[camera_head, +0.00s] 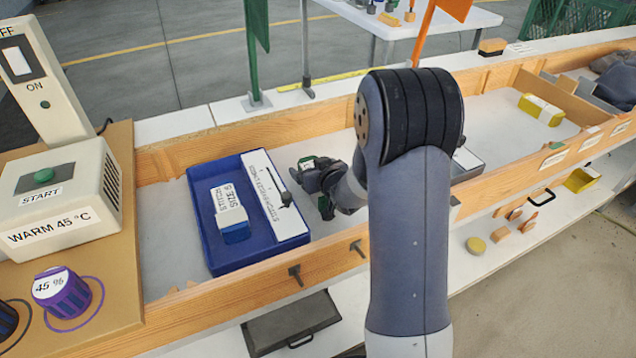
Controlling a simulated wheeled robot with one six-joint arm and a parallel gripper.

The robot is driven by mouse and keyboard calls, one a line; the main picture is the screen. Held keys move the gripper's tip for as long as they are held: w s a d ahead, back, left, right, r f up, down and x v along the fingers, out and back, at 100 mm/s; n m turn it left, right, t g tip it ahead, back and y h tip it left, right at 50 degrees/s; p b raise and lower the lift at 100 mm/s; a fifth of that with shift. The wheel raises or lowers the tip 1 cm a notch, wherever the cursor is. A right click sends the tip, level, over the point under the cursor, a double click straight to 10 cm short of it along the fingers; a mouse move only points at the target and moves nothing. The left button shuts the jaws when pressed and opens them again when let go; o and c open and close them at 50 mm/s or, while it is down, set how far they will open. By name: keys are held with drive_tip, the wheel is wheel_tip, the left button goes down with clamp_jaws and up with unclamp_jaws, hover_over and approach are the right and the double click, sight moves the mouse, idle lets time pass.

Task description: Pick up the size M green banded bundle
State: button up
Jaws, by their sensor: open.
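My gripper (318,186) is open, low over the pale bench channel just right of the blue tray. Something green with a pale patch (308,162) shows at the far side of the gripper, and a bit of green shows at its near side. This may be the green banded bundle, but the gripper and my arm hide most of it. I cannot read a size on it, nor tell whether the fingers touch it.
The blue tray (212,250) holds a blue bundle (236,232) with a white band reading size S, and a white labelled strip. A yellow banded bundle (541,108) lies far right. Wooden rails (250,285) edge the channel. A control box (60,195) stands left.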

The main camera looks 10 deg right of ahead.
drive_tip(key=shift+c, duration=0.2)
drive_tip(key=c, duration=1.2)
drive_tip(key=shift+r, duration=0.15)
